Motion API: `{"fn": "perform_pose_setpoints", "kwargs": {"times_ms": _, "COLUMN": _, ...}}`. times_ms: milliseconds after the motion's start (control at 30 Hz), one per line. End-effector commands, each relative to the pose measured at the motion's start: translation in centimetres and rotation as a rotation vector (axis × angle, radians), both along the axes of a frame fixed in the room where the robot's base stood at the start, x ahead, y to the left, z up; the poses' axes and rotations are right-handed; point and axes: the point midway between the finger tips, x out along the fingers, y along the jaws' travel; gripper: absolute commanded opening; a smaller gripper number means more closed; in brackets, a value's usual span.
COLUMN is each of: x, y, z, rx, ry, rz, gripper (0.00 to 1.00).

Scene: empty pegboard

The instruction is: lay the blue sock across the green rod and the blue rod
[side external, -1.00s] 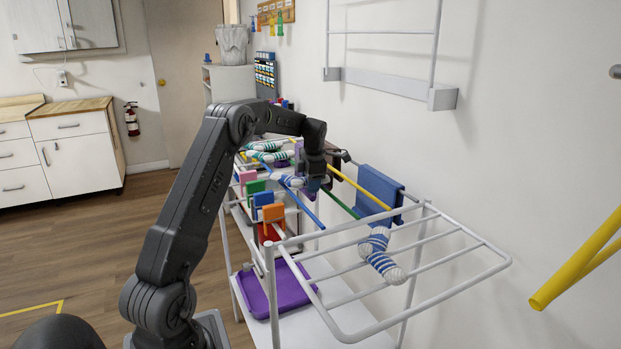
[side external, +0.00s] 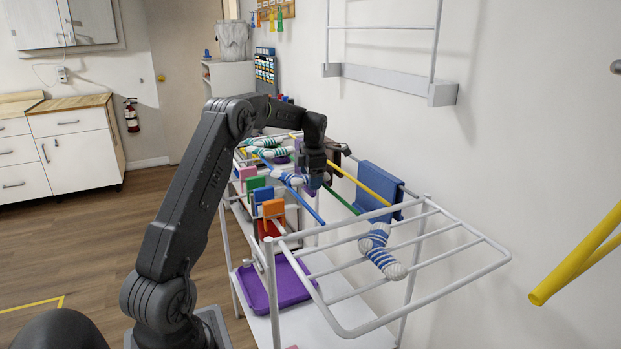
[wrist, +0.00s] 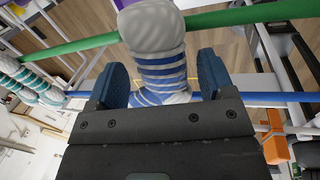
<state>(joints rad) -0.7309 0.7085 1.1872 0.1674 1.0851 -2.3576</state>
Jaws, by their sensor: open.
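A blue-and-white striped sock (wrist: 160,70) with a pale grey end lies over the green rod (wrist: 72,47) and over the line of the blue rod (wrist: 270,97) in the wrist view. My gripper (wrist: 162,76) is open, with one dark blue fingertip on each side of the sock and gaps beside it. My gripper body hides the near end of the sock. In the side external view my gripper (side external: 314,182) points down at the rods, and part of this sock (side external: 289,178) shows to its left.
Another blue-striped sock (side external: 380,250) lies on the white rack (side external: 440,286) in front. Green-striped socks (side external: 266,148) lie behind on the rods. A blue cloth (side external: 376,188) hangs by the wall, near a yellow rod (side external: 352,179). A purple tray (side external: 290,290) sits below.

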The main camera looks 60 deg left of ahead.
Motion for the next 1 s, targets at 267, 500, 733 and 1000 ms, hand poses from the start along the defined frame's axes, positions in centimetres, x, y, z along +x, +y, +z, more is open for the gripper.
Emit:
{"fn": "perform_pose_setpoints", "kwargs": {"times_ms": 267, "x": 0.0, "y": -1.2, "z": 5.5, "rx": 0.004, "ry": -0.006, "rz": -0.002, "gripper": 0.75}}
{"fn": "perform_pose_setpoints", "kwargs": {"times_ms": 500, "x": -0.2, "y": -2.3, "z": 10.2, "rx": 0.003, "ry": -0.004, "rz": -0.001, "gripper": 0.75}}
{"fn": "perform_pose_setpoints", "kwargs": {"times_ms": 733, "x": -0.3, "y": -2.8, "z": 12.5, "rx": 0.002, "ry": -0.002, "rz": 0.000, "gripper": 0.75}}
{"fn": "perform_pose_setpoints", "kwargs": {"times_ms": 1000, "x": -0.2, "y": -4.8, "z": 13.7, "rx": 0.007, "ry": 0.002, "rz": -0.103, "gripper": 0.75}}
